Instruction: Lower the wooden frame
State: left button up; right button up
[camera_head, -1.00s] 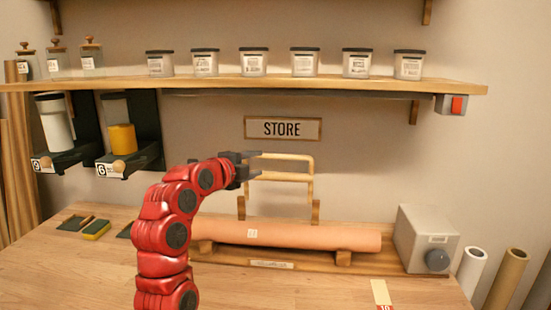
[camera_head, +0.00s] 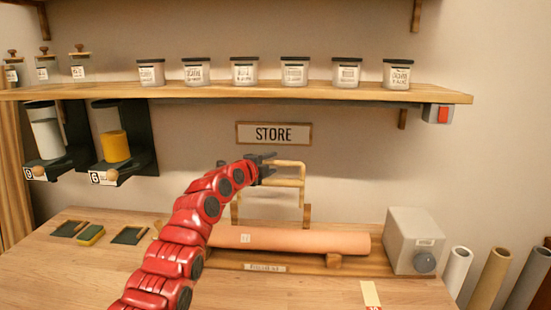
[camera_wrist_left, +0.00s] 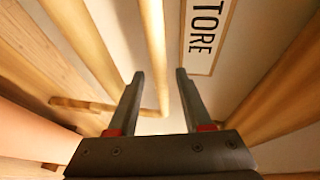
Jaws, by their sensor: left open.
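The wooden frame (camera_head: 288,183) is a pale frame of bars, raised behind the orange roll under the STORE sign. My left gripper (camera_head: 274,158) is at the frame's top bar in the head view, its dark jaws pointing right. In the left wrist view the gripper (camera_wrist_left: 157,76) is open, and a bar of the frame (camera_wrist_left: 154,45) shows between its two fingertips. I cannot tell whether the fingers touch the bar. Part of the frame's left side is hidden by the gripper and arm. My right gripper is not in view.
The orange roll (camera_head: 300,240) lies on a wooden cradle in front of the frame. A grey box with a knob (camera_head: 410,240) stands to its right. The shelf (camera_head: 300,93) with several jars runs above. Green pads (camera_head: 92,233) lie at the left of the table.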

pick_arm(q)
jog(key=shift+w+d+p, duration=0.2)
jog(key=shift+w+p, duration=0.1)
jog(key=shift+w, duration=0.2)
jog(key=shift+w+d+p, duration=0.35)
jog(key=shift+w+p, duration=0.2)
jog(key=shift+w+d+f+p, duration=0.1)
jog(key=shift+w+f+p, duration=0.05)
jog(key=shift+w+p, duration=0.35)
jog(key=shift+w, duration=0.1)
jog(key=shift+f, duration=0.1)
jog(key=shift+c, duration=0.3)
grip_shut()
jog(key=shift+f, duration=0.1)
